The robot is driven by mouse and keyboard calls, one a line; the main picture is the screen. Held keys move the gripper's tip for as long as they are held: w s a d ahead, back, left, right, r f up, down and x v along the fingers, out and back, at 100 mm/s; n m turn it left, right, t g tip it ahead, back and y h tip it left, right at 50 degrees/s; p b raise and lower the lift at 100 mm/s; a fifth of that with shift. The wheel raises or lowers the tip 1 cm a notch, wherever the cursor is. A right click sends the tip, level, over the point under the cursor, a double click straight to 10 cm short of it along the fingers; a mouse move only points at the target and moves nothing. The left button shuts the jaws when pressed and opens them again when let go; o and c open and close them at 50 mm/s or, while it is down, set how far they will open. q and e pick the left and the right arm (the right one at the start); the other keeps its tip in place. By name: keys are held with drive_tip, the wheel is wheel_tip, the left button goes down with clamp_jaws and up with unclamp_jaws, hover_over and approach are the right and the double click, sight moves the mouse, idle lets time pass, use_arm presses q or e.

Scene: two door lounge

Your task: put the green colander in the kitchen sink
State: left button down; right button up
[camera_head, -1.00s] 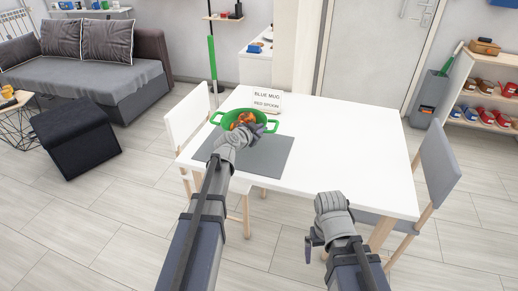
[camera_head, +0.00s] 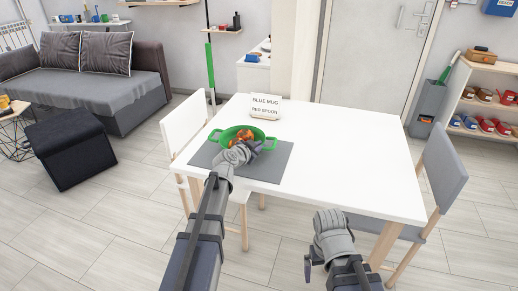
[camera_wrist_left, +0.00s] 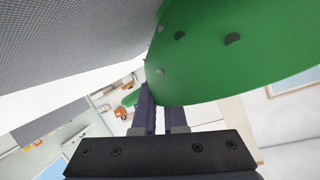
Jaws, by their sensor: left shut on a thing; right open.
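The green colander (camera_head: 226,139) is over the grey placemat (camera_head: 271,164) on the white table, with orange-red contents showing inside. In the left wrist view, the colander's green perforated wall (camera_wrist_left: 240,50) fills the upper right, right by my finger tips (camera_wrist_left: 157,100). I cannot tell whether its base touches the placemat. My right gripper (camera_head: 328,222) is open and empty by the table's near edge. No kitchen sink can be made out.
A sign reading "BLUE MUG / RED SPOON" (camera_head: 265,107) stands behind the colander on the table (camera_head: 340,150). Chairs stand left (camera_head: 185,122) and right (camera_head: 445,170). A white counter (camera_head: 254,76) is at the back. The table's right half is bare.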

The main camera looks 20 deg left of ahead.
use_arm(q)
drive_tip(key=c, duration=1.4)
unclamp_jaws()
drive_tip(key=o, duration=0.5)
drive_tip(key=shift+s+r, duration=0.1)
drive_tip(key=shift+r, duration=0.05)
drive_tip(key=p+v, duration=0.3)
drive_tip(key=v, duration=0.7)
drive_tip(key=shift+s+r+p, duration=0.1)
drive_tip(key=shift+s+p, duration=0.1)
drive_tip(key=shift+p, duration=0.15)
drive_tip(key=shift+s+a+r, duration=0.15)
drive_tip(key=shift+s+a, duration=0.05)
drive_tip(key=shift+s, duration=0.45)
drive_tip(key=shift+c, duration=0.3)
